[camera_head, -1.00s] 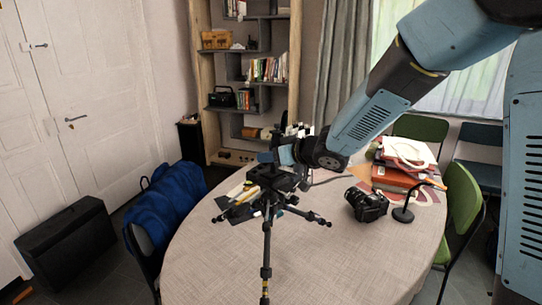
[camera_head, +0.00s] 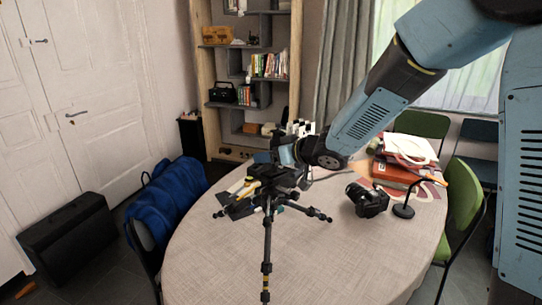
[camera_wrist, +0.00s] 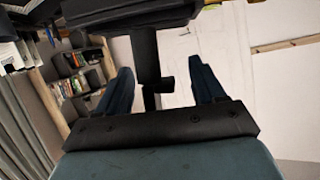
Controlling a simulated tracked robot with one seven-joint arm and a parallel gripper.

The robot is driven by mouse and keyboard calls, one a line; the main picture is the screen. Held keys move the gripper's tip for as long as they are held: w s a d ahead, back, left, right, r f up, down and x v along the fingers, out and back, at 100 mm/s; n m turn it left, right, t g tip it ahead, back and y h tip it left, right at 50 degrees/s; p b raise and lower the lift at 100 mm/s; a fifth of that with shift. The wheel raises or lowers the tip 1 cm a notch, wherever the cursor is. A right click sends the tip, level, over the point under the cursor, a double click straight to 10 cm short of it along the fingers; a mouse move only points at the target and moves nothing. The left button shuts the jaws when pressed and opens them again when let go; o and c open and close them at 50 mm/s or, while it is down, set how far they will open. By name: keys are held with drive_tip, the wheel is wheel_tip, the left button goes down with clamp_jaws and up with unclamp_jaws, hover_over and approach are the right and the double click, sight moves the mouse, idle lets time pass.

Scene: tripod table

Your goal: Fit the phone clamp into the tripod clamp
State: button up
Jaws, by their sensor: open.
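A black post with a short side knob (camera_wrist: 147,60) stands between the fingers, below a wide black part (camera_wrist: 130,16). I cannot tell whether these belong to the phone clamp or the tripod clamp. The phone clamp is not clearly distinguishable in the head view.
The round table (camera_head: 310,255) has bare cloth at its front. A black camera (camera_head: 368,199), a small black stand (camera_head: 404,205) and stacked books (camera_head: 400,172) are to the right. A blue bag (camera_head: 168,203) hangs on a chair at left. A bookshelf stands behind.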

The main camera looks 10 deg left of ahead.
drive_tip(key=shift+d, duration=0.1)
drive_tip(key=v, duration=1.3)
drive_tip(key=shift+s+d, duration=0.2)
drive_tip(key=shift+d, duration=0.1)
